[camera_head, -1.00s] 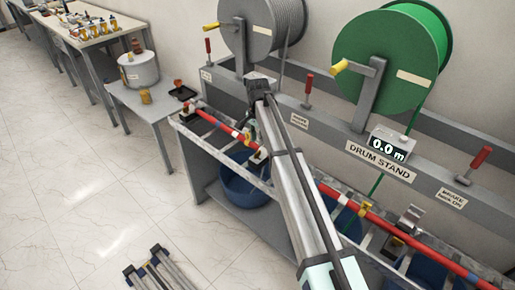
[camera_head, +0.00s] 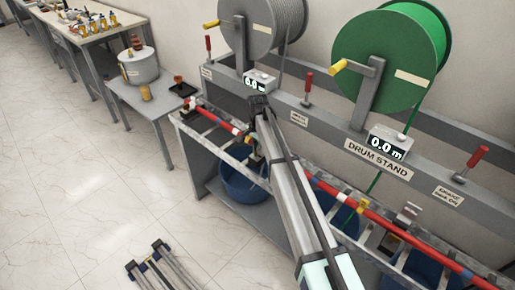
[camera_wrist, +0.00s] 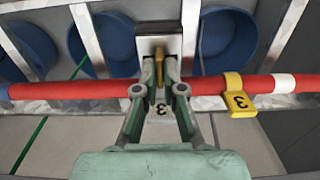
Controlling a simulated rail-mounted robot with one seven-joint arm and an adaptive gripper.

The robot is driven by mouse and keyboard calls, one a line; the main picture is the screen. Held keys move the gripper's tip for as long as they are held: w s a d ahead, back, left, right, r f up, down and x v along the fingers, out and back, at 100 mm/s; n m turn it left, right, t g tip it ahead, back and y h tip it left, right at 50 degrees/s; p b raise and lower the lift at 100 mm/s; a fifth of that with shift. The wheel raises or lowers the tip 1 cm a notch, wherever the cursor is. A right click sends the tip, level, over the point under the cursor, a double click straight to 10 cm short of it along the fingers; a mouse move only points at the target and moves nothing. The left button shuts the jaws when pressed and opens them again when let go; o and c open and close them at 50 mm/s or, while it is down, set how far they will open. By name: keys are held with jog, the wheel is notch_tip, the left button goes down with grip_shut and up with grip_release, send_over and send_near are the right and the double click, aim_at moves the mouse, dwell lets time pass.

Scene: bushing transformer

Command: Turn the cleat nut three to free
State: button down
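A cleat block (camera_wrist: 148,44) with a metal top sits over the red cable (camera_wrist: 62,90) in the wrist view. A thin yellow nut (camera_wrist: 159,68) stands out from it, and the figure 3 shows just below. My gripper (camera_wrist: 160,75) is at this cleat, its two fingers close together on either side of the nut. Whether they press on it I cannot tell.
The red cable lies along a ladder-like rack (camera_head: 216,135) below the drum stand (camera_head: 378,158). A green drum (camera_head: 390,60) and a grey drum (camera_head: 262,22) stand above. Blue tubs (camera_head: 244,180) sit below. Open floor lies left, with a folded metal frame (camera_head: 160,268) at the bottom.

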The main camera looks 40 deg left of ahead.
dwell(0.4)
jog(key=n+b, duration=0.2)
jog(key=n, duration=0.2)
jog(key=shift+f+n, duration=0.1)
jog(key=shift+n, duration=0.2)
jog(key=n+b, duration=0.1)
jog(key=n, duration=0.3)
jog(key=shift+b, duration=0.4)
jog(key=n+b, duration=0.1)
jog(key=n, duration=0.4)
jog(key=shift+n+b, duration=0.35)
jog(key=shift+n, duration=1.85)
jog(key=c, duration=1.3)
grip_release()
